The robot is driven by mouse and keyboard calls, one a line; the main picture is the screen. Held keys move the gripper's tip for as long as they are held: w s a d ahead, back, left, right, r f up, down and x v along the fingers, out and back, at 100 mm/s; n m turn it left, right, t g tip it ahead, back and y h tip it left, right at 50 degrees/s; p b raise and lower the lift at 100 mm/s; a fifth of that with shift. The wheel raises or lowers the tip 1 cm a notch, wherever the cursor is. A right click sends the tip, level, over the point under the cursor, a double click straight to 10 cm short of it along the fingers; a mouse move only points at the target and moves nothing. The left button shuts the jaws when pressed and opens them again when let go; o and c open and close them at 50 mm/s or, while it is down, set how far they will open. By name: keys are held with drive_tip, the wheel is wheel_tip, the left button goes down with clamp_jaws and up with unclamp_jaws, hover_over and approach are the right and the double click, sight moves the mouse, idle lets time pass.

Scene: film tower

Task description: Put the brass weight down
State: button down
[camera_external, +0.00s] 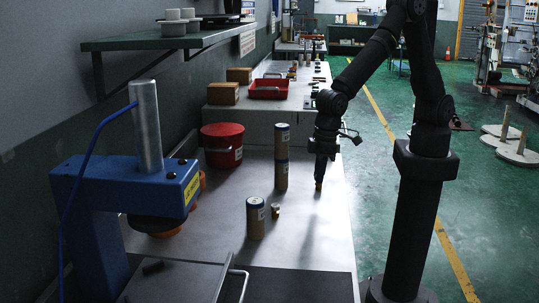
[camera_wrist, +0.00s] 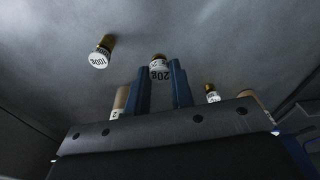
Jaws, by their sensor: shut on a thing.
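My gripper (camera_external: 320,170) points down over the right part of the grey bench (camera_external: 308,230). It is shut on a small brass weight (camera_wrist: 159,62) with a white label reading 20g, held between the blue fingertips in the wrist view. The weight also shows as a small brass tip (camera_external: 319,185) under the gripper in the external view, close to the bench top. I cannot tell whether it touches. Another small labelled weight (camera_wrist: 212,94) shows to the right of the fingers.
Another canister (camera_external: 255,217) stands nearer, beside small brass pieces (camera_external: 275,210). A red bucket (camera_external: 222,145) and blue press (camera_external: 75,185) are left. The bench's right front is clear.

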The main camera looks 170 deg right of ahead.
drive_tip(key=s+d+r, duration=0.2)
drive_tip(key=s+r, duration=0.3)
drive_tip(key=s, duration=0.3)
drive_tip(key=w+d+r, duration=0.3)
drive_tip(key=w+d, duration=0.3)
drive_tip(key=d, duration=0.2)
drive_tip(key=d+f, duration=0.2)
drive_tip(key=d, duration=1.6)
drive_tip(key=w+f, duration=0.2)
drive_tip(key=w, duration=0.2)
drive_tip(key=w+f, duration=0.2)
drive_tip(key=w, duration=0.2)
drive_tip(key=w+f, duration=0.3)
drive_tip(key=w, duration=0.1)
drive_tip(key=shift+w+a+f, duration=0.1)
drive_tip(key=shift+a, duration=0.15)
drive_tip(key=shift+f, duration=2)
drive_tip(key=shift+f, duration=0.2)
drive_tip(key=c, duration=1.3)
unclamp_jaws()
drive_tip(key=shift+o, duration=0.2)
